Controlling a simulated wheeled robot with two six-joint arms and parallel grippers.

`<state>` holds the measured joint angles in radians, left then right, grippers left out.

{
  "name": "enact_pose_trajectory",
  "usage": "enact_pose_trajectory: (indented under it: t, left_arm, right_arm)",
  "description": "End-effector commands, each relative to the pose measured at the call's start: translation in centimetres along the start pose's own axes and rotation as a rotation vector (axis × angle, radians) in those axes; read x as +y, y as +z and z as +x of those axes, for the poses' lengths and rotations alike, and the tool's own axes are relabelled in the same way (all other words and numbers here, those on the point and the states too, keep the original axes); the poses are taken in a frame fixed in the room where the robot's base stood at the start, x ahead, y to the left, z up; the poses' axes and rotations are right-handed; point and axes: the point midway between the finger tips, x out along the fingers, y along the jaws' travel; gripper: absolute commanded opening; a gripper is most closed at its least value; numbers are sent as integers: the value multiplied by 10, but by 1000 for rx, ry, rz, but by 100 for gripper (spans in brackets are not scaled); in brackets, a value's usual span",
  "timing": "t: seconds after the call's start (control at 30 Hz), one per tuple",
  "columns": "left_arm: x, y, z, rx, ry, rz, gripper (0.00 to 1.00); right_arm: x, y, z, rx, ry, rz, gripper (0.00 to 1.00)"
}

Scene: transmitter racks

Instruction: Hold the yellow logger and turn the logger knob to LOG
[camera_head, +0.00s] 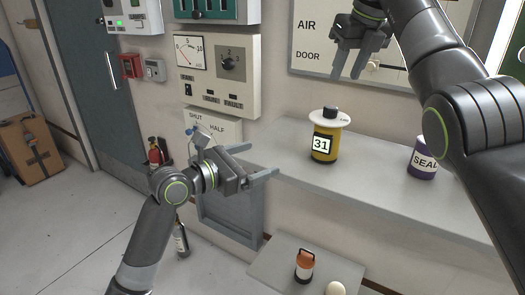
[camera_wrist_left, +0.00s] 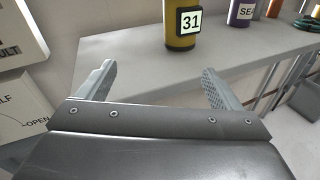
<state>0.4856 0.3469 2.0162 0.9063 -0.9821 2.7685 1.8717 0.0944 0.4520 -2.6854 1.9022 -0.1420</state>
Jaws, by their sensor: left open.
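The yellow logger (camera_head: 324,145) stands upright on the grey shelf, with a display reading 31. My right gripper (camera_head: 346,77) is above and slightly right of the logger, fingers pointing down, apart and empty.
The shelf (camera_head: 390,195) is clear between the logger and a purple SEAL can (camera_head: 424,160). A wall panel with a dial (camera_head: 231,64) and a SHUT/HALF panel (camera_head: 222,128) are near my left arm.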

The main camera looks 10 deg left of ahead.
Motion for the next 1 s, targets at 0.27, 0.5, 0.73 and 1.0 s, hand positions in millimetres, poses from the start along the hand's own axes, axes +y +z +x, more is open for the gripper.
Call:
enact_pose_trajectory:
  t: [0.27,0.5,0.73,1.0]
  left_arm:
    - [-20,37,10,-83,-90,-136,87]
    - [-24,41,44,-85,-92,-140,87]
    - [-28,44,91,-82,-91,-138,87]
    - [-31,48,140,-81,-90,-137,87]
  right_arm:
    - [0,0,0,0,0,0,36]
    - [0,0,0,0,0,0,36]
    - [0,0,0,0,0,0,36]
    - [0,0,0,0,0,0,36]
